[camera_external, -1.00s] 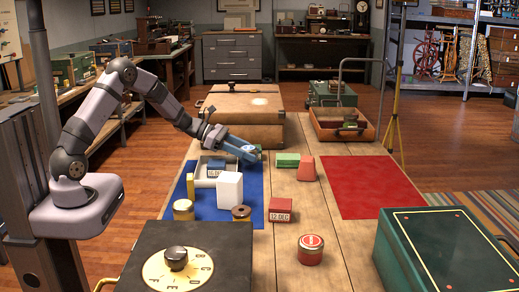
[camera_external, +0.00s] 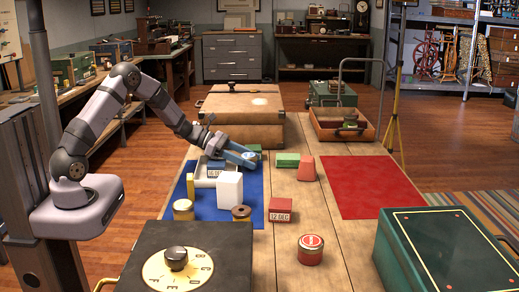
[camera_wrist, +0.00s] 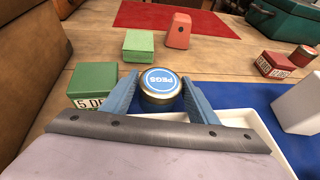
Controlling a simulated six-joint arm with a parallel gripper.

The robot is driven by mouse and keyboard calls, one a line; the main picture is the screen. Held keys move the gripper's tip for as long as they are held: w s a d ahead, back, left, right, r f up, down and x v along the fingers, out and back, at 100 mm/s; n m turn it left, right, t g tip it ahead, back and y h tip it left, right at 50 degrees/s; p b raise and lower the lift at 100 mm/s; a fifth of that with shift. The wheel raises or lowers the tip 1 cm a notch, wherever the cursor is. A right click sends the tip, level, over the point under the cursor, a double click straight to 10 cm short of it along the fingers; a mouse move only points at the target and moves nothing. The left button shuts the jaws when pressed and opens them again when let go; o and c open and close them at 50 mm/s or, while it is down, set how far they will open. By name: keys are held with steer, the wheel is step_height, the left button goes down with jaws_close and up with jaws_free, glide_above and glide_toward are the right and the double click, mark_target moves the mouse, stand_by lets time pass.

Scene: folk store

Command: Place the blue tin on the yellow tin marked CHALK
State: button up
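The blue tin (camera_wrist: 160,84) has a round blue lid lettered PEGS and a brassy side. My gripper (camera_wrist: 161,88) has its two blue fingers against either side of it. In the external view my gripper (camera_external: 246,157) is over the back right part of the blue mat, beside the white tray, with the blue lid at its fingertips. Whether the tin touches anything below is hidden. A yellow tin (camera_external: 183,210) stands at the front left of the blue mat; its marking cannot be read from here.
The white tray (camera_external: 202,180) holds a blue block. A white block (camera_external: 229,190), a yellow upright block (camera_external: 190,187) and a brown round piece (camera_external: 241,213) stand nearby. A green box (camera_wrist: 93,82) is close to my left finger. The red mat (camera_external: 370,187) is clear.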

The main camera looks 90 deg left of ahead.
steer(key=shift+r, duration=0.15)
steer(key=shift+s+r+p, duration=0.1)
steer(key=shift+p, duration=0.2)
steer(key=shift+o, duration=0.3)
steer(key=b+v, duration=0.1)
steer(key=v, duration=1)
steer(key=shift+s+r+b, duration=0.15)
steer(key=shift+s+b, duration=0.15)
steer(key=shift+s, duration=0.05)
